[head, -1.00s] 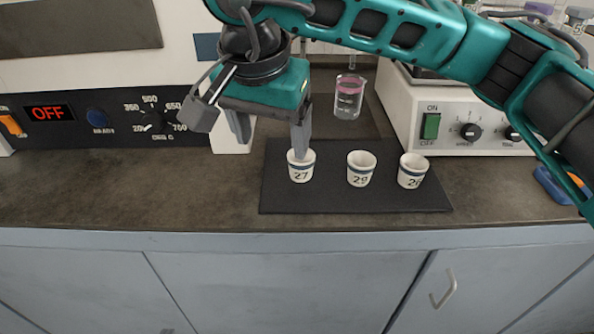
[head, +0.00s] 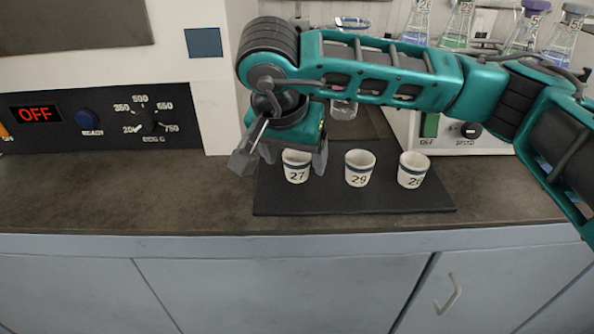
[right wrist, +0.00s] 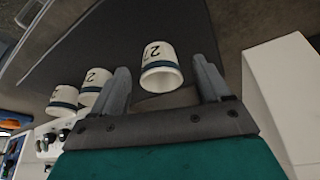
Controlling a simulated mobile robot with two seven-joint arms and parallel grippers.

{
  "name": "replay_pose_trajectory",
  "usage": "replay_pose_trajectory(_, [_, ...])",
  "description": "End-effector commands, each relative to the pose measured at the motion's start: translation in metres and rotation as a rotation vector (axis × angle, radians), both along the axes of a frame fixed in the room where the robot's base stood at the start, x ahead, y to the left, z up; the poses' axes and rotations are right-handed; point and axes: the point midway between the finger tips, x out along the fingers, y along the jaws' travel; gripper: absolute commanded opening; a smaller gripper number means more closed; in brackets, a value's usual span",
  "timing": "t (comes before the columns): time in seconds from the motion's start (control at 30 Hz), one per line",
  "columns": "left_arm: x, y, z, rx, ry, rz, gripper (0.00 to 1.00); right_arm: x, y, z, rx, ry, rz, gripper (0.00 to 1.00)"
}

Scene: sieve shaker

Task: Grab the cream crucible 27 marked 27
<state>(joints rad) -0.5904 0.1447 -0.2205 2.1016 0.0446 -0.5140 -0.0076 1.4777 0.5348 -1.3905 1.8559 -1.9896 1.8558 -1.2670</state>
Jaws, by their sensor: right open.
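The cream crucible 27 (head: 297,174), a small cup with a dark blue band, stands upright near the left end of a black mat (head: 350,203). My right gripper (head: 293,161) is open and close to it. In the right wrist view the crucible 27 (right wrist: 160,74) shows between the two spread fingers (right wrist: 165,80), with a gap on each side. In the head view the gripper partly covers its upper left side. My left gripper is not in view.
Crucible 29 (head: 359,169) and a third crucible (head: 411,171), its second digit unclear, stand to the right on the mat. A beaker (head: 343,110) is behind, partly hidden by my arm. A furnace panel (head: 95,122) is left, a white device (head: 480,142) right.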

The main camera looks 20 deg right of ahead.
Motion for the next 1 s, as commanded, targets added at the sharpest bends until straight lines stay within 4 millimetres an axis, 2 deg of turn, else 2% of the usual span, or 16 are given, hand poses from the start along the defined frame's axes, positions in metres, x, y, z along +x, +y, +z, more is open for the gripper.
replay_pose_trajectory(0.03, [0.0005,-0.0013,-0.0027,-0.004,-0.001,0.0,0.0,0.002,-0.0022,-0.0109,0.001,0.003,-0.002,0.77])
replay_pose_trajectory(0.1, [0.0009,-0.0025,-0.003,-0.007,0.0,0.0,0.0,0.0047,-0.0041,-0.0181,-0.001,0.002,-0.002,0.77])
replay_pose_trajectory(0.37, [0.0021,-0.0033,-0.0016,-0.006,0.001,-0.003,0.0,0.0063,-0.0047,-0.02,0.0,0.0,0.001,0.77])
replay_pose_trajectory(0.9, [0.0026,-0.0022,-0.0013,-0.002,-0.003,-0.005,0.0,0.0063,-0.0045,-0.0197,0.001,0.0,0.0,0.25])
replay_pose_trajectory(1.0, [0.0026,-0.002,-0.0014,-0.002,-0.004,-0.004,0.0,0.0063,-0.0044,-0.0195,0.001,-0.001,0.0,0.2])
